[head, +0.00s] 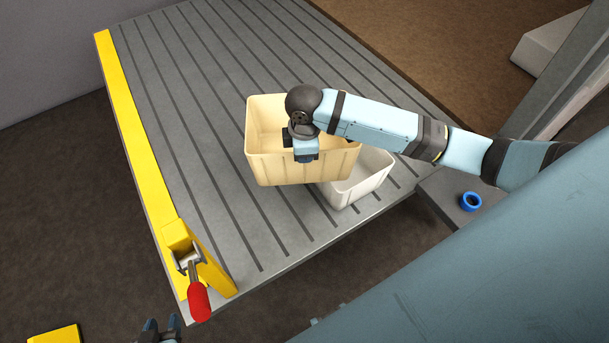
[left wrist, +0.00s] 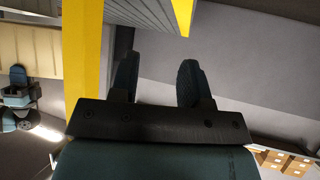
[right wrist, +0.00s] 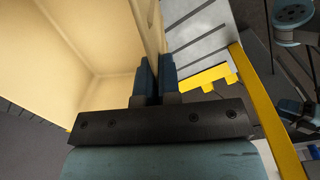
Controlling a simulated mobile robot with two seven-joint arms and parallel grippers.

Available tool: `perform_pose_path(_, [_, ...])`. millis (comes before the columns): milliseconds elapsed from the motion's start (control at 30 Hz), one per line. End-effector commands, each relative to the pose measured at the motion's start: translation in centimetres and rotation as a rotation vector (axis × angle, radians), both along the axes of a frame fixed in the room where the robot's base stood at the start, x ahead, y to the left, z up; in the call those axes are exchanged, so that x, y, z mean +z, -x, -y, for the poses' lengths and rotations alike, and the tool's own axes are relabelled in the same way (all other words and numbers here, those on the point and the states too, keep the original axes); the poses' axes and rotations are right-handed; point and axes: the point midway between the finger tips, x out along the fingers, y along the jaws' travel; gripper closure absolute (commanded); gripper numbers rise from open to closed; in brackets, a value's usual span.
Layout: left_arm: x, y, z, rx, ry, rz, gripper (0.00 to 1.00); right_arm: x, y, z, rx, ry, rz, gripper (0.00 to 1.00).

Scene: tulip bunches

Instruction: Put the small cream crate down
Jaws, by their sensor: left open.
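The cream crate (head: 295,170) is an open, ribbed tub in the middle of the head view, above the grey slatted bed. My right gripper (head: 303,152) is shut on its near wall, and the right wrist view shows the fingers (right wrist: 154,82) on both sides of that wall. The crate's inside (right wrist: 100,35) looks empty where it shows. Its ribbed side also shows in the left wrist view (left wrist: 28,50). Whether its base touches the bed cannot be told. My left gripper (head: 161,328) is open and empty at the bottom edge of the head view.
A white crate (head: 360,182) stands on the bed, partly hidden behind the cream crate. A yellow rail (head: 135,125) with a red-handled latch (head: 199,300) edges the bed's left side. Bare bed (head: 190,110) lies left of the crates. A blue ring (head: 471,201) lies at right.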

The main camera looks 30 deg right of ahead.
Motion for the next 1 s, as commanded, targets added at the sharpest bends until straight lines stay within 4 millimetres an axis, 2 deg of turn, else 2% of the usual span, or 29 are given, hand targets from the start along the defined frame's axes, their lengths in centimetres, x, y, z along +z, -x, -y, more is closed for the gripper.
perform_pose_path(33, [-1.2,0.1,0.0,0.001,0.002,-0.006,0.57,-0.4,-0.7,0.2,0.104,0.003,0.009,1.00])
perform_pose_path(100, [-2.0,0.1,0.1,0.001,0.003,-0.011,0.57,-0.4,-1.4,0.4,0.261,0.005,0.012,1.00])
perform_pose_path(700, [-6.9,-0.5,0.7,0.013,0.033,-0.018,0.57,0.4,-6.5,2.4,1.557,-0.011,0.049,1.00])
perform_pose_path(900, [-8.2,-0.5,0.8,0.017,0.039,-0.029,0.57,0.9,-7.5,3.0,1.874,-0.025,0.055,1.00])
perform_pose_path(1000, [-8.6,-0.5,0.8,0.017,0.040,-0.034,0.57,1.1,-7.8,3.2,1.968,-0.029,0.057,1.00])
